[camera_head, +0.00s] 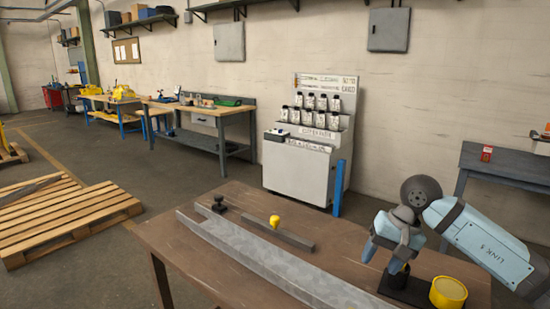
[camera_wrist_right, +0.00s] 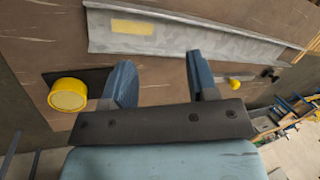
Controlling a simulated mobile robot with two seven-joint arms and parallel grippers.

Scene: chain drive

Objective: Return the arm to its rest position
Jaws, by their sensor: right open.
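My right arm (camera_head: 480,240) comes in from the right over the brown table (camera_head: 165,240). Its gripper (camera_head: 385,257) points down above the table's right part. In the right wrist view the two blue fingers of this gripper (camera_wrist_right: 162,80) stand well apart with nothing between them. A dark plate with a black upright part (camera_head: 397,281) lies below the gripper and is partly hidden by it. A yellow round part (camera_head: 448,293) is at the plate's right end; it also shows in the right wrist view (camera_wrist_right: 68,95). My left gripper is not in view.
A long grey metal channel (camera_head: 270,262) runs across the table. Behind it lie a dark bar with a yellow knob (camera_head: 275,220) and a black knob (camera_head: 219,204). A white cabinet with bottles (camera_head: 300,170) and a blue post (camera_head: 338,188) stand behind the table.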

